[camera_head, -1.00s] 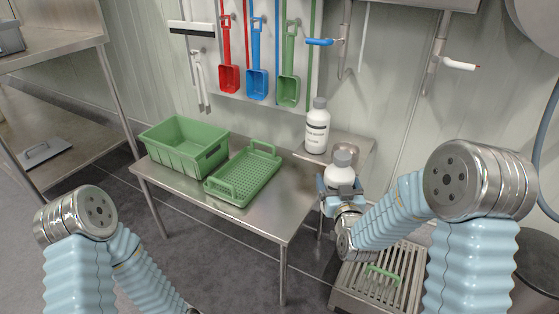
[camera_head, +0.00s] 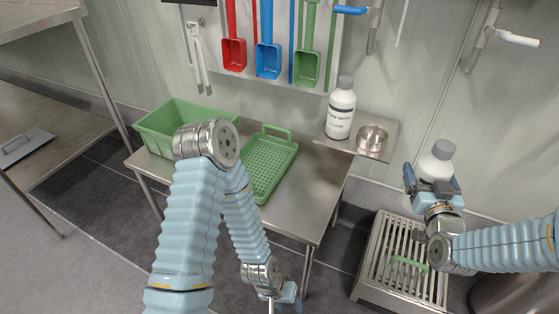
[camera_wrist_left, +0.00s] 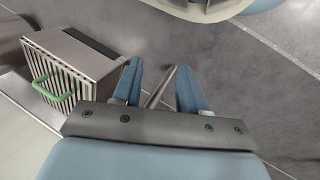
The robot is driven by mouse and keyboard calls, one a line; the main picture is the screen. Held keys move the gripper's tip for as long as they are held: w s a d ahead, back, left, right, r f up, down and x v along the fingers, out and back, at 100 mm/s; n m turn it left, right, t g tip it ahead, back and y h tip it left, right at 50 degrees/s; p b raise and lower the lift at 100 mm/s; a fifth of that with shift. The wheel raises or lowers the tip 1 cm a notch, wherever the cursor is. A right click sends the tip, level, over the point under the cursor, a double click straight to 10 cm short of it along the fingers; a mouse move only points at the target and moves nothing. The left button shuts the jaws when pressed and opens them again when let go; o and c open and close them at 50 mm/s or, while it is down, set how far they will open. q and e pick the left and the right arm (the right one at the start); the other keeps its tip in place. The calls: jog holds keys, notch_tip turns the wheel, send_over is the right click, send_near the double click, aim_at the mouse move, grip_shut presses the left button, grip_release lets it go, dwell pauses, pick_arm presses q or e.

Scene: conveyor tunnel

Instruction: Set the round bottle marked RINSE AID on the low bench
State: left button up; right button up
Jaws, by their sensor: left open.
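A white bottle with a grey cap (camera_head: 437,163) is upright between the fingers of my right gripper (camera_head: 434,184), which is shut on it. It is in the air above the floor grating, and its label is hidden. Another white round bottle (camera_head: 341,112) stands on a small wall shelf; its label is too small to read surely. The low steel bench (camera_head: 312,190) stands below and left of that shelf. My left gripper (camera_head: 284,294) is low in front of the bench. In the left wrist view its fingers (camera_wrist_left: 160,88) are apart and empty.
A green crate (camera_head: 150,138) and a green perforated tray (camera_head: 291,152) occupy the bench's left and middle; its right part is bare. A steel cup (camera_head: 371,138) shares the small shelf (camera_head: 389,126). A floor grating (camera_head: 375,270) with a green handle lies below. Coloured scoops hang behind.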

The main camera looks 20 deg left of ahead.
jog(key=s+a+r+n+g+y+b, duration=0.25)
jog(key=s+a+n+g+y, duration=0.2)
jog(key=s+a, duration=0.4)
jog(key=s+a+r+n+g+y+b, duration=0.2)
jog(key=s+a+n+g+y+b, duration=0.15)
jog(key=s+a+y, duration=0.4)
jog(key=shift+t+h, duration=0.3)
jog(key=shift+h, duration=0.4)
jog(key=shift+w+a+f+b, duration=0.35)
jog(key=shift+w+a+f, duration=1.5)
jog(key=shift+f, duration=0.4)
jog(key=shift+w+a+f+b, duration=0.3)
jog(key=shift+w+a+f, duration=1.4)
jog(key=shift+w+f, duration=0.4)
jog(key=shift+w+a+f+b, duration=0.35)
jog(key=shift+w+a+f, duration=1.45)
jog(key=shift+f, duration=0.55)
jog(key=shift+f+b, duration=0.2)
jog(key=shift+b, duration=0.1)
jog(key=o, duration=1.3)
jog(key=shift+c, duration=0.2)
